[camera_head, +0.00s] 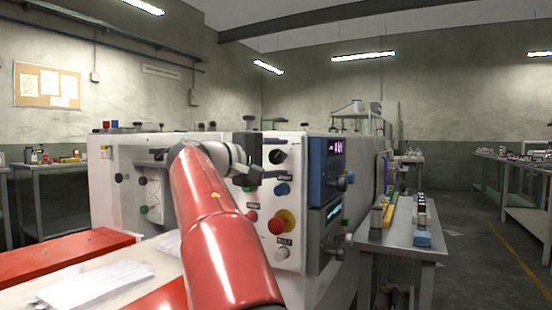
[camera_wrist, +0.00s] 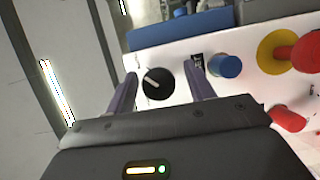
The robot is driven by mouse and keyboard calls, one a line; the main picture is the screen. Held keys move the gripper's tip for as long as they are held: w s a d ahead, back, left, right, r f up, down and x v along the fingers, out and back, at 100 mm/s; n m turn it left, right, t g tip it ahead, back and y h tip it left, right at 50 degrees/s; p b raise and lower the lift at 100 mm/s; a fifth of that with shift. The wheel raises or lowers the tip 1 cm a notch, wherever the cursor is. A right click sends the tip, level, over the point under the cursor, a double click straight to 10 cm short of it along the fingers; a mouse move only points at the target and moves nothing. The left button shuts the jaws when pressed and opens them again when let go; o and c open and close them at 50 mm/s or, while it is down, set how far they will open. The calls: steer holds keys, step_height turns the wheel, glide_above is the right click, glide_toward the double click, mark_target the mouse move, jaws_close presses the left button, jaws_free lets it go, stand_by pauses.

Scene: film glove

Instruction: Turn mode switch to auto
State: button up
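The mode switch appears to be the black round knob (camera_head: 277,157) with a white pointer line, at the top of the white control panel (camera_head: 293,206). In the wrist view the knob (camera_wrist: 158,84) shows between my two fingers, with its pointer line slanting. In the head view my gripper (camera_head: 255,160) is just left of the knob, in front of the panel. I cannot tell whether the fingertips reach around the knob. The small black label (camera_wrist: 197,64) is partly hidden by the right finger.
A blue button (camera_head: 282,189), a red emergency button on yellow (camera_head: 277,224) and a white knob (camera_head: 282,253) sit below on the panel. A blue display box (camera_head: 325,168) juts out at its right. A metal bench (camera_head: 388,242) stands to the right.

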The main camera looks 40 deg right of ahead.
steer(key=a, duration=0.7)
steer(key=shift+a+b, duration=0.3)
steer(key=shift+a, duration=0.1)
stand_by(0.3)
steer(key=s+a+f+n+t+y, duration=0.1)
steer(key=s+a+f+t+y, duration=0.2)
steer(key=f, duration=0.5)
steer(key=s+a+f+n+t+y, duration=0.1)
steer(key=s+f+n+y, duration=0.1)
steer(key=f+y, duration=0.45)
steer(key=s+a+f+m+y, duration=0.1)
steer(key=s+a+f+y, duration=0.1)
steer(key=s+a+f, duration=0.3)
steer(key=s+a+f+m+t+y, duration=0.1)
steer(key=s+a+f+y, duration=0.2)
steer(key=f, duration=0.9)
steer(key=s+a+f+y, duration=0.3)
steer(key=s+a+f, duration=0.4)
steer(key=a+f, duration=0.2)
steer(key=shift+s+a+f+m+t, duration=0.25)
steer(key=shift+s+a+m+t, duration=0.05)
steer(key=shift+a+m, duration=0.1)
steer(key=shift+y, duration=0.25)
